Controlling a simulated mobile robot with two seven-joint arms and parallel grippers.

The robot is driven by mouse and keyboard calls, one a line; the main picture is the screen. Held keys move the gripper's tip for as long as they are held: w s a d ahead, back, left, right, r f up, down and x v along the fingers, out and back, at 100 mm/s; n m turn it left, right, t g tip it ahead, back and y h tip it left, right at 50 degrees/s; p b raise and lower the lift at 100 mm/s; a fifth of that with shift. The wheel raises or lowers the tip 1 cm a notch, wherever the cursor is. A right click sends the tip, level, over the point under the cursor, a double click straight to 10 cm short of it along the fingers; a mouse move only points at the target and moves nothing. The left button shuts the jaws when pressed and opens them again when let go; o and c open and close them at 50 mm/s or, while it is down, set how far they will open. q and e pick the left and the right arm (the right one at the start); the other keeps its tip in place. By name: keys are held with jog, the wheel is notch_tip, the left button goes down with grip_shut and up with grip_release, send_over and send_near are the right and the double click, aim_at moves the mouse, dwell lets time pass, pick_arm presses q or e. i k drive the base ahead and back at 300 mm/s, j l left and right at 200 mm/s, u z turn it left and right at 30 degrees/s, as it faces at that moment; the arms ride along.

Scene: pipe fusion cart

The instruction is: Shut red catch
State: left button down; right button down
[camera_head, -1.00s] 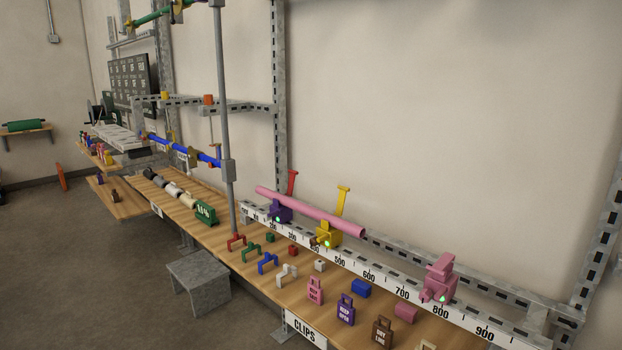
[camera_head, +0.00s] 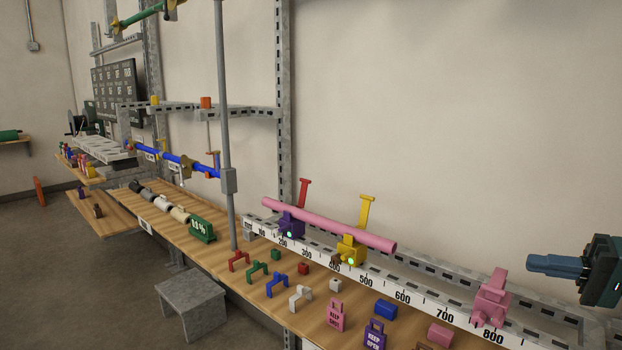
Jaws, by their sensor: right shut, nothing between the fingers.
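A red catch (camera_head: 304,193) stands upright, tilted a little right, above the purple clamp (camera_head: 291,223) on the white scale rail (camera_head: 379,286). A pink pipe (camera_head: 330,224) lies across the purple clamp and the yellow clamp (camera_head: 352,249). A yellow catch (camera_head: 366,211) also stands up at the yellow clamp. The pipe hides the foot of the red catch. My right gripper (camera_head: 533,263) is at the right edge, shut and empty, its fingers pointing left. It is well to the right of the red catch, near the pink clamp (camera_head: 491,298). My left gripper is not in view.
A grey upright post (camera_head: 226,120) stands left of the red catch. Coloured clips, blocks and tags, such as the blue clip (camera_head: 277,285), lie on the wooden bench (camera_head: 215,256) in front of the rail. A grey stool (camera_head: 192,299) is below. The wall above the rail is bare.

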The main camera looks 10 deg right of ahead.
aim_at(303, 190)
jog(key=i+j, duration=0.2)
jog(key=i, duration=0.25)
jog(key=i+j, duration=0.2)
jog(key=i, duration=0.2)
jog(key=i+j, duration=0.2)
jog(key=i, duration=0.25)
jog(key=i+j, duration=0.25)
jog(key=i, duration=0.2)
